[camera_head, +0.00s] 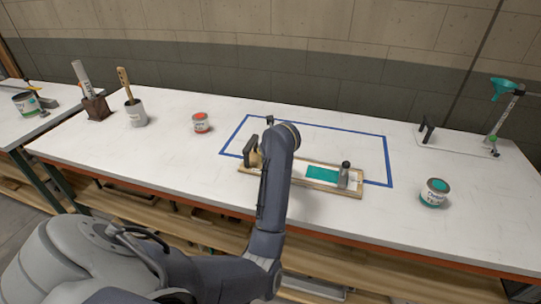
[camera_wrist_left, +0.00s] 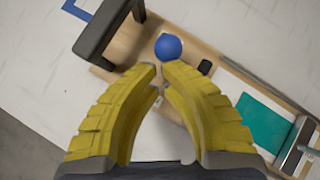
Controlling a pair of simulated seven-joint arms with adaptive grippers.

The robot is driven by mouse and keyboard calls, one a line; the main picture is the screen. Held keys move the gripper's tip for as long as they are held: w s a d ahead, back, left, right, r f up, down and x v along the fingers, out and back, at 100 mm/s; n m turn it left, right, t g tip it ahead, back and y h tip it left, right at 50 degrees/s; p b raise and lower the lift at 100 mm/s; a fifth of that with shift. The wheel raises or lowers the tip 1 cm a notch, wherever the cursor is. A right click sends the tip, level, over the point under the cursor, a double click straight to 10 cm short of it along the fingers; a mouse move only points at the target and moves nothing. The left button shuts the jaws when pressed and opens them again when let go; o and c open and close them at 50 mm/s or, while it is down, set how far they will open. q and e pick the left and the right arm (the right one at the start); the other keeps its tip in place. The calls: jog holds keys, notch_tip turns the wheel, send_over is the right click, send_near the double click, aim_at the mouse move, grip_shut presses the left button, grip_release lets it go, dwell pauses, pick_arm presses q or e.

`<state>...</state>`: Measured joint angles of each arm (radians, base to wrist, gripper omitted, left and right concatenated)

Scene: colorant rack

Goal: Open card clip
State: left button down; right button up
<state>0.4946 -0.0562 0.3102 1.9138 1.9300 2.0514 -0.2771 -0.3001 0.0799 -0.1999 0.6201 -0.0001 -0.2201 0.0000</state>
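A wooden board (camera_head: 246,168) bears a teal card (camera_head: 323,173), which also shows in the left wrist view (camera_wrist_left: 262,123). A grey clip with a black knob (camera_head: 344,176) stands at the board's right end, across the card's edge; its grey bar shows at right in the left wrist view (camera_wrist_left: 292,146). I cannot tell whether it is open. My left gripper (camera_wrist_left: 159,68) is over the board's left part, its yellow fingertips close together with a narrow gap. A blue ball (camera_wrist_left: 168,46) shows just beyond them; contact is unclear. My arm hides this gripper in the head view. My right gripper is out of view.
A black handle (camera_wrist_left: 106,27) rises at the board's left end. Blue tape (camera_head: 345,131) outlines an area on the white table. A red-topped can (camera_head: 201,124) is left and a teal-topped can (camera_head: 434,192) right. A stand with a teal funnel (camera_head: 503,88) is far right.

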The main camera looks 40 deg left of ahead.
pick_arm(q)
jog(key=shift+r, duration=0.15)
dwell(0.3)
jog(key=shift+r, duration=0.65)
